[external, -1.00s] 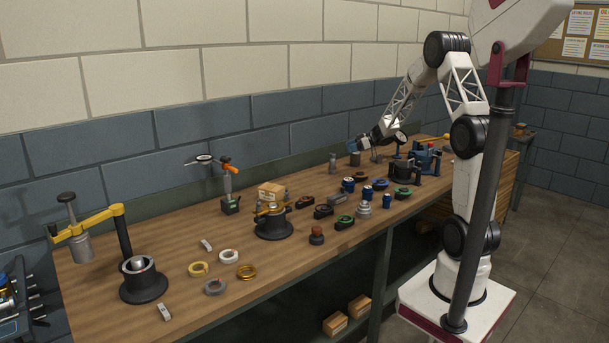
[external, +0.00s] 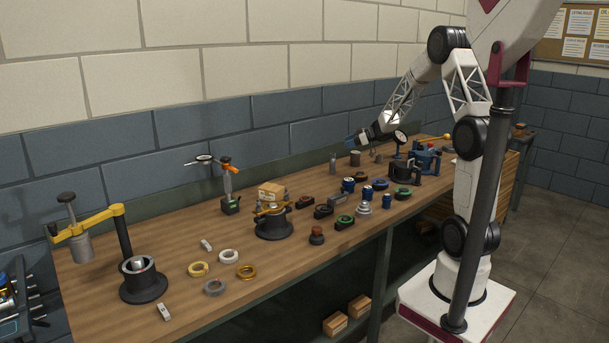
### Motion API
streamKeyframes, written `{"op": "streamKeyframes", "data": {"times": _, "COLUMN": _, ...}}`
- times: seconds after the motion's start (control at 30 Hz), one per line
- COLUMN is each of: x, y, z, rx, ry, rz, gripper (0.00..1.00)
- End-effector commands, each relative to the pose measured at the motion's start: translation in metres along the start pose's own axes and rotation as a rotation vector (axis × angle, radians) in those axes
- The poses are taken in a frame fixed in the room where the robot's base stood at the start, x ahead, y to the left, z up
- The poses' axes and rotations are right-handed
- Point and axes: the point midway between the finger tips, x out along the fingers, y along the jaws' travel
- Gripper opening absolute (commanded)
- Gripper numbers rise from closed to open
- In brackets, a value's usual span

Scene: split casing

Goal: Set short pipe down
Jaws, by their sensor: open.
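Several small grey cylinders stand on the wooden bench towards its far end. One short grey cylinder (external: 355,158), which looks like the short pipe, stands upright just below my gripper (external: 352,143). My gripper is open and appears empty, slightly above and apart from this cylinder. The gripper is small in the view, so its fingers are hard to make out. A slimmer grey cylinder (external: 332,163) stands to the left.
Blue, black and green-topped parts (external: 348,185) crowd the bench in front of the gripper. A round-faced stand (external: 399,138) and a blue vise-like fixture (external: 425,158) are to the right. The wall runs behind.

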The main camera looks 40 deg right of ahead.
Motion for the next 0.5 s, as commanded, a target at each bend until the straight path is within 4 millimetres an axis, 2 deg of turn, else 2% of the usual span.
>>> {"op": "streamKeyframes", "data": {"times": 0.03, "x": -0.002, "y": -0.003, "z": -0.012, "rx": -0.012, "ry": -0.006, "rz": 0.04, "gripper": 0.6}}
{"op": "streamKeyframes", "data": {"times": 0.3, "x": -0.022, "y": -0.022, "z": -0.069, "rx": -0.032, "ry": -0.074, "rz": 0.316, "gripper": 0.6}}
{"op": "streamKeyframes", "data": {"times": 0.5, "x": -0.049, "y": -0.049, "z": -0.097, "rx": -0.003, "ry": -0.153, "rz": 0.498, "gripper": 0.6}}
